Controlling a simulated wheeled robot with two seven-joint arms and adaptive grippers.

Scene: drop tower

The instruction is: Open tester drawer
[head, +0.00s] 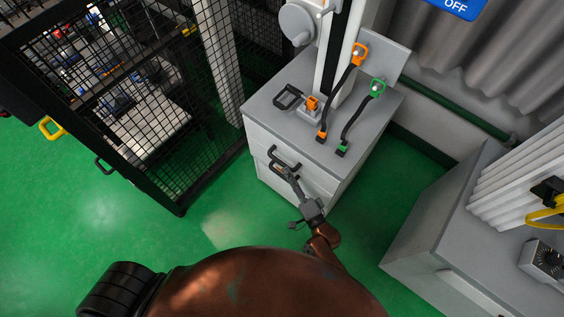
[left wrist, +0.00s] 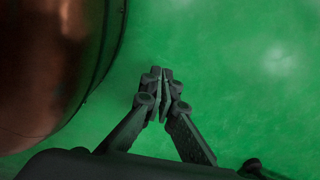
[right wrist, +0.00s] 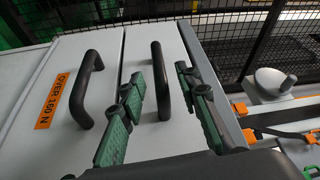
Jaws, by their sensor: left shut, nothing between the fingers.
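The tester is a grey cabinet (head: 330,150) with two drawer fronts. The upper drawer's black bar handle (head: 284,158) also shows in the right wrist view (right wrist: 160,80). My right gripper (right wrist: 160,82) is open, with one finger on each side of that handle; I cannot tell whether they touch it. The upper drawer front (right wrist: 143,45) looks shut. The lower drawer's black handle (right wrist: 84,90) sits beside an orange label (right wrist: 53,100) reading "OVER 160 N". My left gripper (left wrist: 166,78) is shut and empty above the green floor.
A black mesh fence (head: 130,100) with a yellow handle (head: 49,128) stands left of the cabinet. A grey bench (head: 450,230) stands at right. Green floor before the cabinet is clear.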

